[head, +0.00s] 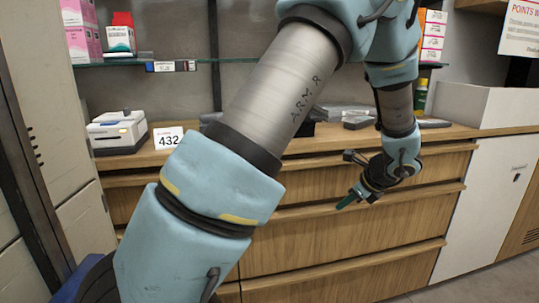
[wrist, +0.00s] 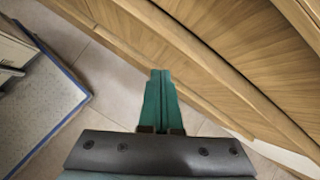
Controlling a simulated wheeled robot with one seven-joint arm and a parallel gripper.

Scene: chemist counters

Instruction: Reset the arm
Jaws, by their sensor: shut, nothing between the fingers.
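My gripper (head: 347,200) hangs at the end of my bent arm in the head view, in front of the wooden drawers below the counter. Its green fingers point down and to the left. In the wrist view my gripper (wrist: 161,73) shows its two green fingers pressed together, with nothing held between them. Wooden drawer fronts (wrist: 245,55) lie beyond and to the right of the fingers. I cannot tell how far the fingertips are from the drawers.
The wooden counter (head: 333,138) carries a white printer-like device (head: 118,132), a "432" card (head: 168,138) and dark flat items. Boxes stand on a glass shelf (head: 142,61) above. A white cabinet (head: 484,190) stands right. Tiled floor (wrist: 112,75) shows beside the drawers.

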